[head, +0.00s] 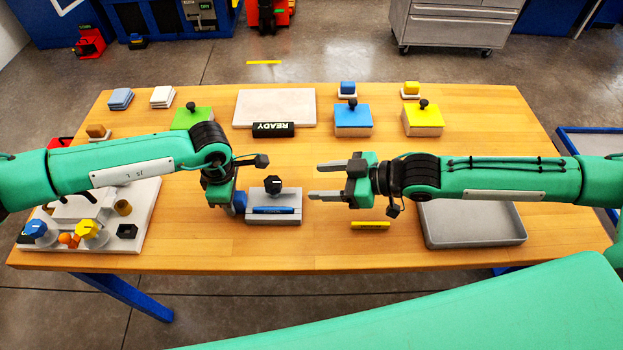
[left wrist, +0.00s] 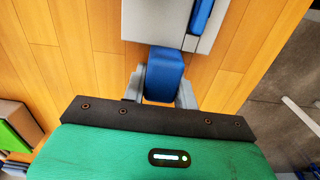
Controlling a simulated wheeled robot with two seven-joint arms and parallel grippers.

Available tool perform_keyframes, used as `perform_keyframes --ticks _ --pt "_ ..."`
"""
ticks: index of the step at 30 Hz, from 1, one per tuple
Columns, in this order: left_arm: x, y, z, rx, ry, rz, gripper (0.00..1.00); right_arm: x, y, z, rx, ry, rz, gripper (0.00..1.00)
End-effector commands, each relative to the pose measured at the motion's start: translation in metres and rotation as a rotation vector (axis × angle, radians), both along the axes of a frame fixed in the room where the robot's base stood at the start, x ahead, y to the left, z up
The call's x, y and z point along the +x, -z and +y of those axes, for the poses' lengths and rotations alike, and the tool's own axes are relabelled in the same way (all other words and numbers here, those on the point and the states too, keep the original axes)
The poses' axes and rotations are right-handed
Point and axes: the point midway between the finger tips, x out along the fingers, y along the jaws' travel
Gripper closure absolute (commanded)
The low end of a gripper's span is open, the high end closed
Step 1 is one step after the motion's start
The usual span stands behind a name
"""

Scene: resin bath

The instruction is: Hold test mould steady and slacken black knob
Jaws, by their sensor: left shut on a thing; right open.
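The test mould (head: 287,216) is a light grey block with a blue bar on its front, lying flat near the table's front edge. Its black knob (head: 273,184) stands on top. My left gripper (head: 236,205) is at the mould's left end, shut on its blue grip block (left wrist: 165,75); the left wrist view shows one finger on each side of that block and the mould's grey body (left wrist: 140,18) beyond. My right gripper (head: 316,182) is open and empty, right of the knob and apart from it, with its fingers pointing left.
A grey tray (head: 470,243) lies under my right arm. A white fixture with coloured knobs (head: 150,195) is at the left. Green (head: 186,119), blue (head: 352,120) and yellow (head: 422,118) moulds and a pale READY plate (head: 285,100) stand behind. A yellow strip (head: 370,226) lies right of the mould.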

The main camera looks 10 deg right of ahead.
Motion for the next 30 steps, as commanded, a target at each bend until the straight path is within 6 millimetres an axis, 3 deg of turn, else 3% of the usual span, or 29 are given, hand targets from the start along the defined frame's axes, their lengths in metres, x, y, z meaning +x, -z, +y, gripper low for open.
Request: perform_keyframes --ticks 14,15,18,30 --pt "0.0002 -0.0005 -0.0002 0.000 0.000 -0.001 1.00 -0.0024 -0.0020 -0.0039 0.001 0.000 0.000 0.43" --pt "0.0002 -0.0005 -0.0001 0.000 0.000 -0.001 0.67 -0.0023 -0.0019 -0.0040 0.000 0.000 0.001 0.43" --pt "0.0001 -0.0004 -0.0001 0.000 0.000 0.000 0.47 -0.0023 -0.0019 -0.0040 0.000 0.000 0.001 0.43" --pt "0.0007 -0.0074 0.0000 0.000 0.000 -0.002 0.46 -0.0022 -0.0019 -0.0039 0.000 0.000 0.001 0.43"
